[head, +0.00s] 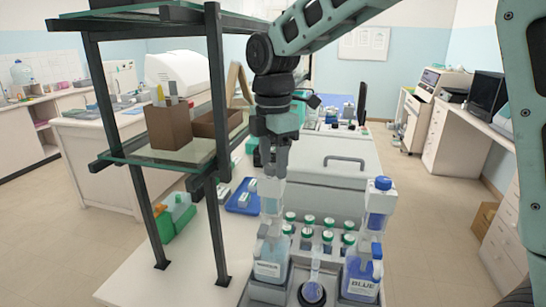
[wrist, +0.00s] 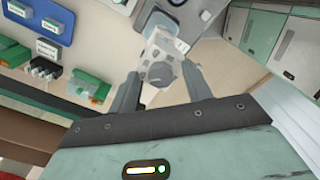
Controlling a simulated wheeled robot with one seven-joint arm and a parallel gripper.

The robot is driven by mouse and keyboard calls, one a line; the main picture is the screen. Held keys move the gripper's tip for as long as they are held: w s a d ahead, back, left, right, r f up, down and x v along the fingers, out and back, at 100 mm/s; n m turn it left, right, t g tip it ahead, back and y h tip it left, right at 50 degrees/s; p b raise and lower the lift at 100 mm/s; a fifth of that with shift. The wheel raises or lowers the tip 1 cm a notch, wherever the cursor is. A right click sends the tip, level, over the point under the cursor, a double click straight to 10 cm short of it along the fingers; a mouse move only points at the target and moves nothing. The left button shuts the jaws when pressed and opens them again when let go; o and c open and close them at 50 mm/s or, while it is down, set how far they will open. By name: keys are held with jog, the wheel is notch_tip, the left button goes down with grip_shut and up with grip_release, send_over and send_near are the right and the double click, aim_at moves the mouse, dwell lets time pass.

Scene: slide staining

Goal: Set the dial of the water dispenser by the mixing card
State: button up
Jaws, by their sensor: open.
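The water dispenser (head: 270,264) is a clear bottle with a pale label at the bottom centre of the head view. Its upper part rises under my gripper (head: 272,172), which points down over it. In the wrist view my gripper (wrist: 160,70) is open, one finger on each side of the dispenser's pale top (wrist: 161,48). A round grey part, perhaps the dial, shows between the fingers. I cannot tell whether the fingers touch it, and its setting is too small to read. I cannot make out the mixing card in either view.
A blue dispenser (head: 361,278) labelled BLUE stands close on the right. Several green-capped bottles (head: 308,232) stand just behind. A dark shelf frame (head: 216,150) rises close on the left. A blue tray (head: 242,198) lies on the bench. The white bench front left is clear.

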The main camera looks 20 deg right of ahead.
jog(key=c, duration=1)
